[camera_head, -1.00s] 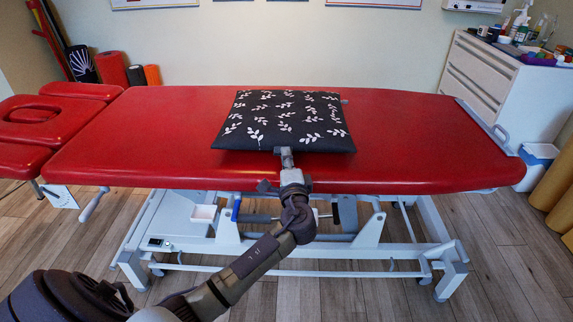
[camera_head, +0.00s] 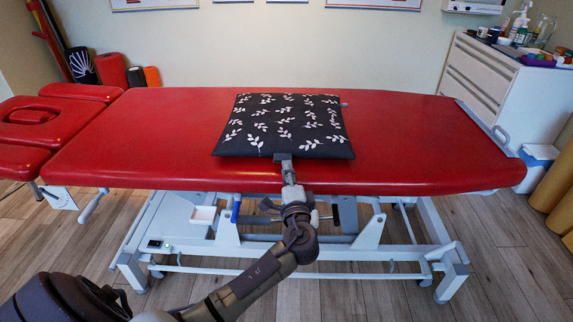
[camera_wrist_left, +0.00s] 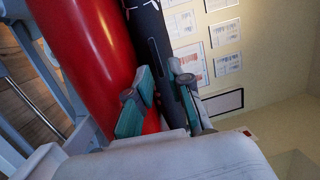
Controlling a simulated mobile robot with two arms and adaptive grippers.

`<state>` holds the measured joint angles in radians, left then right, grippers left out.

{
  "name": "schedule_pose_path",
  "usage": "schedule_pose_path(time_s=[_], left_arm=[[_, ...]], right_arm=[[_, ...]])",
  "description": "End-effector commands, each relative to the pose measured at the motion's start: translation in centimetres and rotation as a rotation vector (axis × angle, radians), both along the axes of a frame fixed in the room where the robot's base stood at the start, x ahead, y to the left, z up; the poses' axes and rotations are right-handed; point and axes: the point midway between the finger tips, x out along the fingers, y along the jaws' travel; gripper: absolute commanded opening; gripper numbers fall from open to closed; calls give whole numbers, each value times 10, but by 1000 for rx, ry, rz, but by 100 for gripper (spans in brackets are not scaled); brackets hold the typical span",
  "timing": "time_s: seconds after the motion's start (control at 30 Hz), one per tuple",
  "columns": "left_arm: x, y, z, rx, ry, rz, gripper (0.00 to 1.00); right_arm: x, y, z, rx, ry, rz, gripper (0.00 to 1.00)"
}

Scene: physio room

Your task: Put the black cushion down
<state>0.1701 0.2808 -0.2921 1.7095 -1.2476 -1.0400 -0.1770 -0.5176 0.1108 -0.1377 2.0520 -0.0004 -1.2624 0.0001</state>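The black cushion (camera_head: 283,126) with white leaf sprigs lies flat over the middle of the red treatment table (camera_head: 400,145). Its front edge is near the table's front edge. I cannot tell whether its whole underside touches the table. My left gripper (camera_head: 284,160) reaches in from the front and is at the middle of the cushion's front edge. In the left wrist view the teal-padded fingers (camera_wrist_left: 161,83) stand on either side of the dark cushion edge (camera_wrist_left: 152,32), with the tips against it. My right gripper is not in view.
The red tabletop is bare left and right of the cushion. A metal rail (camera_head: 486,128) crosses its right end. A white drawer cabinet (camera_head: 500,85) with bottles stands at the right. The table's white frame (camera_head: 225,235) is below.

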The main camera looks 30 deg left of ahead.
Motion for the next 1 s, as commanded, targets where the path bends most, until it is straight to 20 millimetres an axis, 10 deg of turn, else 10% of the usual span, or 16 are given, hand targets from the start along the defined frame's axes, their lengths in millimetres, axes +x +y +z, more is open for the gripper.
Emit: schedule_pose_path(time_s=[0.57,0.77,1.0], left_arm=[[-69,-55,-25,-51,29,-1,20],[-120,-54,-139,-483,238,30,20],[-240,-106,-267,-1162,520,176,20]], right_arm=[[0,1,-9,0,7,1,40],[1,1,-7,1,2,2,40],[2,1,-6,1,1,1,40]])
